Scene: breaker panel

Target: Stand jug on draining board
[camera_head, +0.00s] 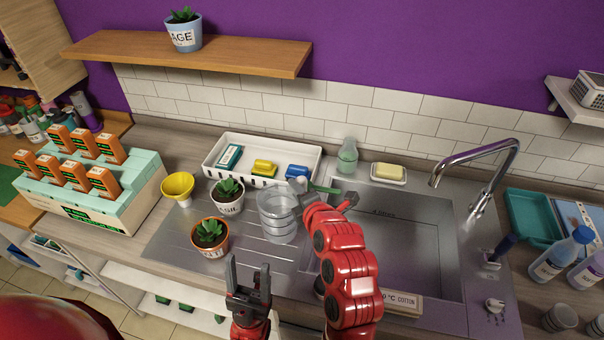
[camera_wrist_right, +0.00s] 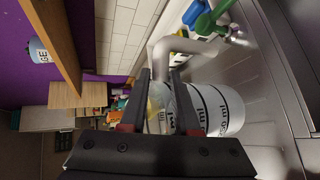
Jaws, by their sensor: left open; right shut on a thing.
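The clear jug (camera_head: 277,222) with measuring marks is upright over the right part of the metal draining board (camera_head: 180,247), beside the sink. I cannot tell whether its base touches the board. My right gripper (camera_head: 308,198) is shut on the jug at its right side. In the right wrist view the jug (camera_wrist_right: 218,110) shows its printed ml marks, and the fingers (camera_wrist_right: 164,98) close on its near side, partly hiding it. My left gripper (camera_head: 248,268) is open and empty in front of the board.
A white tray (camera_head: 222,178) with sponges is behind. The sink (camera_head: 405,245) and tap (camera_head: 480,180) are to the right.

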